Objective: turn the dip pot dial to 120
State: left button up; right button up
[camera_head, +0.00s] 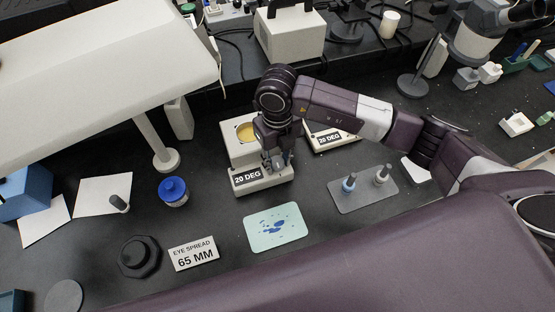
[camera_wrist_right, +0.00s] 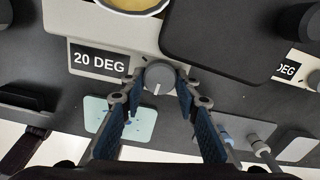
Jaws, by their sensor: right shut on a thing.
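The dip pot (camera_head: 238,153) is a white box with a round well of yellow wax. Its front label reads 20 DEG, also legible in the right wrist view (camera_wrist_right: 98,61). The grey round dial (camera_wrist_right: 158,75) sits on the front face, right of the label. Its white pointer line points toward the bottom of the wrist picture. My right gripper (camera_wrist_right: 159,84) has its blue-padded fingers on either side of the dial, shut on it. In the head view my right gripper (camera_head: 276,160) hides the dial. My left gripper is not in view.
A second unit labelled 20 DEG (camera_head: 330,138) stands close on the right, partly behind my arm. A grey plate (camera_head: 362,196) with two posts, a pale green palette (camera_head: 275,228), a blue-lidded jar (camera_head: 173,190) and an EYE SPREAD 65 MM sign (camera_head: 194,253) surround the front.

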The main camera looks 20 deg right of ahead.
jog(key=m, duration=0.5)
jog(key=shift+a+b, duration=0.1)
jog(key=shift+b, duration=0.3)
jog(key=m, duration=0.4)
jog(key=shift+w+r+m, duration=0.1)
jog(key=shift+m, duration=0.3)
jog(key=o, duration=1.2)
jog(key=shift+c, duration=0.2)
jog(key=shift+a, duration=0.1)
